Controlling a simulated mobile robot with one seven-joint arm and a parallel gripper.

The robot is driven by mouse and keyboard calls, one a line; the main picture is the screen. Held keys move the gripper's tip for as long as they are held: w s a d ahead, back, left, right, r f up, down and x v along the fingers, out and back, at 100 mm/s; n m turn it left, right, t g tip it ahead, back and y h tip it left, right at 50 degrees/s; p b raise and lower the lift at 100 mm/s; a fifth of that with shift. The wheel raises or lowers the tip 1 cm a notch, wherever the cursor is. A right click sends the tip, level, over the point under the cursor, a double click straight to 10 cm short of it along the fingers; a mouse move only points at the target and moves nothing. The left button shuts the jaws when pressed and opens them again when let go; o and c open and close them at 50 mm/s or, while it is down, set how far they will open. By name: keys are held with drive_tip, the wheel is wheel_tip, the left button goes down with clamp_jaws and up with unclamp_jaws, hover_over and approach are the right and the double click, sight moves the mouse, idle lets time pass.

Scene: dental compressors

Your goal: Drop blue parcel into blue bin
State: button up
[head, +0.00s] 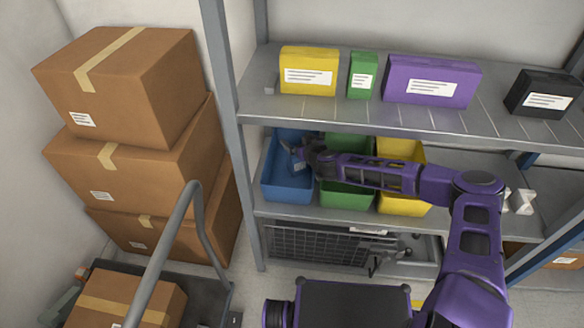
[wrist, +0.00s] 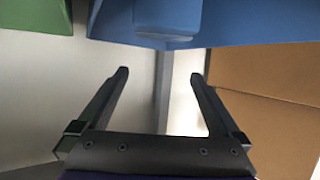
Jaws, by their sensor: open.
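The blue bin (head: 288,187) stands on the middle shelf, at the left end of a row of bins in the head view. My gripper (head: 292,155) is at the bin's opening, and its fingers show dark against the blue interior. In the wrist view my gripper (wrist: 160,75) is open, with nothing between its fingers.
A green bin (head: 345,196) and a yellow bin (head: 404,207) stand right of the blue one. Yellow, green, purple and black parcels stand on the shelf above (head: 350,117). A shelf post (head: 232,150) and stacked cartons (head: 130,170) are at left.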

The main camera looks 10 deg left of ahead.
drive_tip(key=shift+s, duration=0.1)
drive_tip(key=p+v, duration=0.2)
drive_tip(key=v, duration=1.5)
drive_tip(key=shift+s, duration=0.15)
